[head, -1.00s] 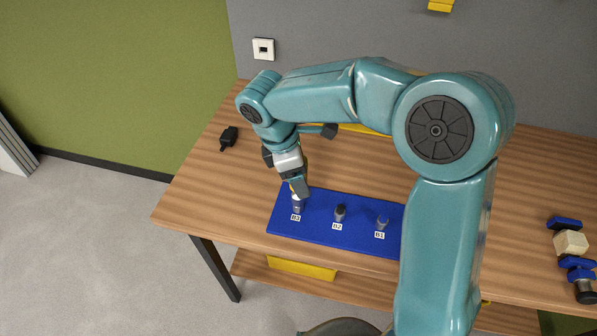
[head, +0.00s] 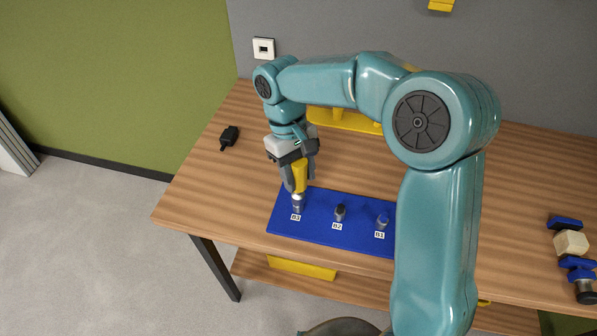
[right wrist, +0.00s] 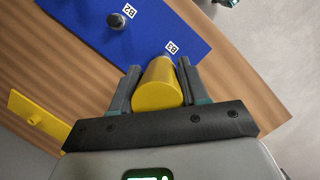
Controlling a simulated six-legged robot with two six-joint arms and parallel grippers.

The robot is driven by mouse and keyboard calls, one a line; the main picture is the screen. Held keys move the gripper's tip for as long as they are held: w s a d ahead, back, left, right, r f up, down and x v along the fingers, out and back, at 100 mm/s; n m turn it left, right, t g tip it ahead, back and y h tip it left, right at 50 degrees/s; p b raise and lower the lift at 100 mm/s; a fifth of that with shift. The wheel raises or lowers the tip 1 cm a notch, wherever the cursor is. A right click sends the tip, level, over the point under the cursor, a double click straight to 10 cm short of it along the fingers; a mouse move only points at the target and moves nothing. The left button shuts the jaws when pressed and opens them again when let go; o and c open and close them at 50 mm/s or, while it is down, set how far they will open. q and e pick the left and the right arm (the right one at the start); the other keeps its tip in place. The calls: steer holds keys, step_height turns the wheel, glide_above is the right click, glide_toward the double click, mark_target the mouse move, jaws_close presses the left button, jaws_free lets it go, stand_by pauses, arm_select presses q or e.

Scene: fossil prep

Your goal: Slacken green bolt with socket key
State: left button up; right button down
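My right gripper (head: 296,188) is shut on the yellow handle of the socket key (head: 300,177). The handle also shows between both fingers in the right wrist view (right wrist: 158,88). The key stands roughly upright at the B3 place, its grey lower end meeting the bolt there (head: 297,206); how far it sits over the bolt is hidden. Two other bolts, at B2 (head: 340,211) and B1 (head: 382,221), stand on the blue plate (head: 315,228) and look grey or dark. I cannot make out a green colour on any bolt. My left gripper is not in view.
A yellow holder (head: 345,121) lies behind the plate, partly behind my right arm. A small black object (head: 229,138) is at the table's left. A beige block (head: 571,243) with blue parts is at far right. The wooden table (head: 215,190) is clear left of the plate.

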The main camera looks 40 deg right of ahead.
mark_target(303, 161)
steer(key=n+h, duration=0.1)
steer(key=n, duration=0.3)
steer(key=shift+a+n, duration=0.1)
steer(key=shift+n, duration=0.3)
steer(key=n+h, duration=0.1)
steer(key=n, duration=0.2)
steer(key=shift+r+t, duration=0.1)
steer(key=shift+t, duration=0.3)
steer(key=shift+r+p, duration=0.15)
steer(key=shift+p, duration=0.15)
steer(key=shift+r, duration=0.2)
steer(key=shift+r+p, duration=3.25)
steer(key=shift+r, duration=0.1)
steer(key=shift+f, duration=0.1)
